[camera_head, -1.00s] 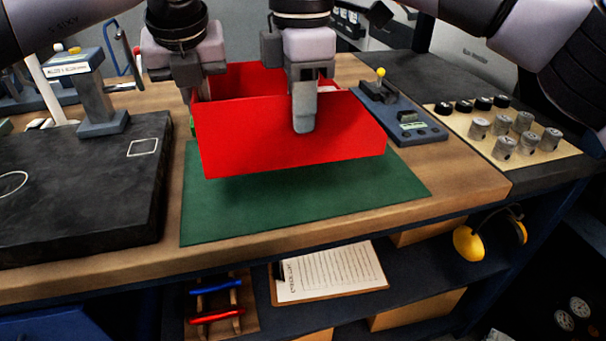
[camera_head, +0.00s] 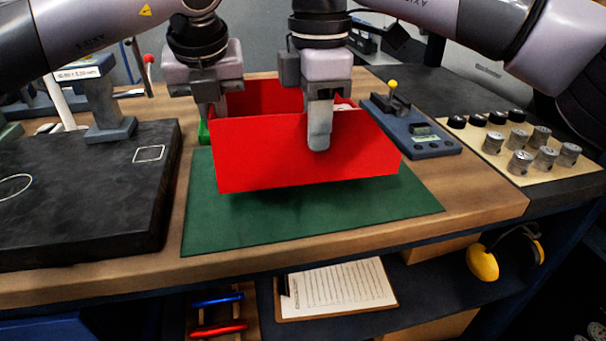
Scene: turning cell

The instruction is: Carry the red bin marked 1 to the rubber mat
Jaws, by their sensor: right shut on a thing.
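The red bin (camera_head: 270,155) is upright over the green rubber mat (camera_head: 300,220), with a dark shadow under its front edge. It looks at or just above the mat; I cannot tell if it touches. No number shows on its visible face. My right gripper (camera_head: 319,135) is shut on the bin's front wall, one finger outside it. My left gripper (camera_head: 208,112) is at the bin's left end, fingers pointing down; the bin and the fingers themselves hide whether it grips the wall.
A dark stone plate (camera_head: 80,200) lies left of the mat, with a grey stand (camera_head: 105,105) on it. A blue device (camera_head: 420,140) and a board with several metal cylinders (camera_head: 520,163) are on the right. A green object (camera_head: 203,132) is behind the bin's left end.

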